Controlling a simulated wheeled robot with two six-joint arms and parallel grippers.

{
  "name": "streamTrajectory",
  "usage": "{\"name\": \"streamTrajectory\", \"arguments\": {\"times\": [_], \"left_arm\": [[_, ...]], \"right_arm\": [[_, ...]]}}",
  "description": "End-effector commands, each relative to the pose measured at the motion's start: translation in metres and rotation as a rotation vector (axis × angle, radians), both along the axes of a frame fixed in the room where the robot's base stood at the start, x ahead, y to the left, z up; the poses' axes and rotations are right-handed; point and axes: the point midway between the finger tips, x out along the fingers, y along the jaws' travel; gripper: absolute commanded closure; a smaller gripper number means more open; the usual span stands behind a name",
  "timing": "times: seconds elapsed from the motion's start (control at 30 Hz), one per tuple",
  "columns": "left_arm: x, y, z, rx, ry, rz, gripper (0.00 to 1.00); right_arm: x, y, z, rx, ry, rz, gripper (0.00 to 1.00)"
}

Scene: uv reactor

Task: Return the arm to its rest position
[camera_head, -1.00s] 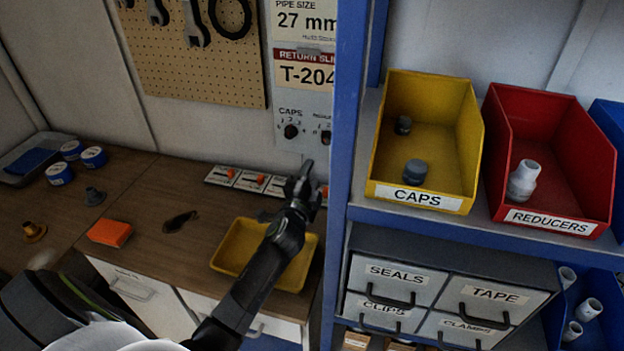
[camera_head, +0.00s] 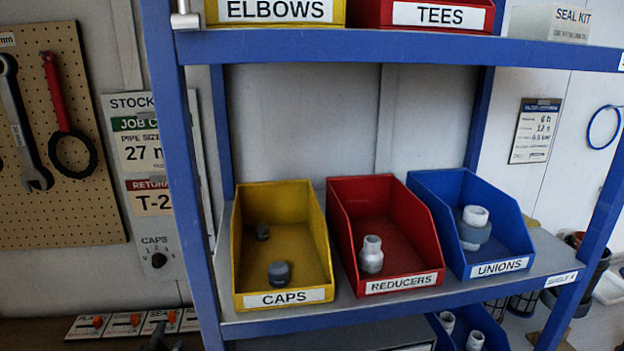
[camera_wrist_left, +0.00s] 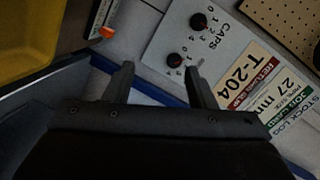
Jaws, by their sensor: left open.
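My left gripper (camera_head: 163,338) shows only in part at the bottom left edge of the head view, in front of the wall and below the stock log panel (camera_head: 155,225). In the left wrist view, its two dark fingers (camera_wrist_left: 158,82) stand apart with nothing between them. Beyond them are the panel's two dark knobs (camera_wrist_left: 174,60) and the "T-204" label (camera_wrist_left: 245,82). The rest of my left arm is outside the head view. My right gripper is not in view.
The blue shelf post (camera_head: 185,180) stands close to the right of my left gripper. The shelf holds a yellow caps bin (camera_head: 240,285), a red reducers bin (camera_head: 345,255) and a blue unions bin (camera_head: 432,205).

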Motion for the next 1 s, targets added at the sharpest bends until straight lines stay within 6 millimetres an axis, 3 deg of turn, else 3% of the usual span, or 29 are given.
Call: {"name": "streamTrajectory", "arguments": {"times": [0.1, 0.3, 0.5, 0.8, 1.0], "left_arm": [[-0.066, 0.013, -0.034, -0.230, 0.127, 0.130, 0.49], [-0.175, 0.009, -0.071, -0.572, 0.343, 0.336, 0.49], [-0.250, -0.007, -0.082, -0.766, 0.504, 0.470, 0.49], [-0.336, -0.034, -0.078, -0.940, 0.696, 0.616, 0.49], [-0.325, -0.030, -0.122, -0.943, 0.712, 0.626, 0.49]], "right_arm": [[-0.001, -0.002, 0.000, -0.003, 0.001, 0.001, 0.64], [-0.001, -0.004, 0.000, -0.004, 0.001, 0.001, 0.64], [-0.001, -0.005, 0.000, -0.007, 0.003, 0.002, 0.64], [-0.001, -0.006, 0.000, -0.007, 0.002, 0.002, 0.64], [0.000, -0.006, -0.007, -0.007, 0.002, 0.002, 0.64]]}}
